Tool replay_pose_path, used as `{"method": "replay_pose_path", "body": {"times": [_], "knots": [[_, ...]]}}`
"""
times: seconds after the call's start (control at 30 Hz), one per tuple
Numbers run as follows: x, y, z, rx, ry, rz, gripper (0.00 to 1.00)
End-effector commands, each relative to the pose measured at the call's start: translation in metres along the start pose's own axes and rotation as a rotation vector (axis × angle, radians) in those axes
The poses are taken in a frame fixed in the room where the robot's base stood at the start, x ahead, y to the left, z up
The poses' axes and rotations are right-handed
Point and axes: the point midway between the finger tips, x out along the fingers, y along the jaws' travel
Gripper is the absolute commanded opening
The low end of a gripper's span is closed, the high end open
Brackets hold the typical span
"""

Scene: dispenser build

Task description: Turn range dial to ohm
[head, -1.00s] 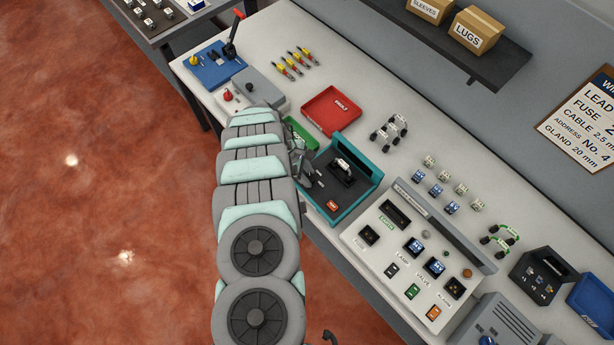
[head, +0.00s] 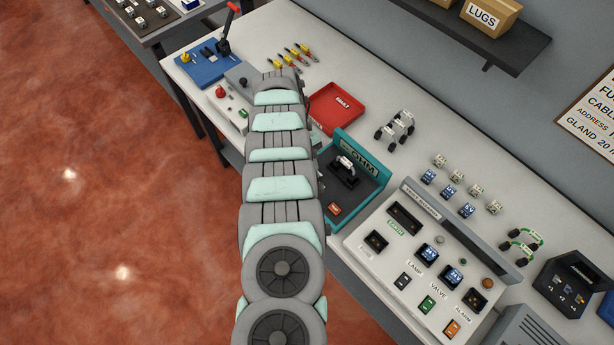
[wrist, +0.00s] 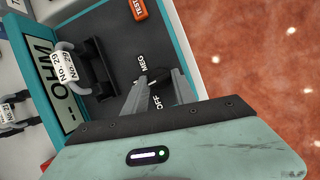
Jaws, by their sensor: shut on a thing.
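The tester is a teal-edged case (head: 350,218) with a dark face, right of my arm in the head view. Its upright display panel (wrist: 52,85) shows dashes and OHM, also visible in the head view (head: 362,163). In the wrist view, my gripper (wrist: 155,82) reaches down to the dark range dial (wrist: 158,74) and is shut on it. In the head view my arm hides the gripper and the dial.
A clip-like part with tags (wrist: 70,68) stands on the tester face near my fingers. An orange test button (wrist: 138,9) is at the face's edge. A red fault tray (head: 338,108) lies behind, and a control panel (head: 415,265) stands right of the tester.

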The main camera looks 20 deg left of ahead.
Motion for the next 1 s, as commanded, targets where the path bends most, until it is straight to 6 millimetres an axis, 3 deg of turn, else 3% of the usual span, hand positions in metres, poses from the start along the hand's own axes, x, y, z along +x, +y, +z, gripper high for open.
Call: {"method": "replay_pose_path", "body": {"times": [0.77, 0.8, 1.0], "knots": [[0.0002, 0.0013, -0.0006, 0.094, 0.002, -0.038, 0.00], [0.0002, 0.0013, -0.0005, 0.094, 0.002, -0.038, 0.34], [0.0002, 0.0011, -0.0003, 0.093, 0.001, -0.038, 0.51]]}}
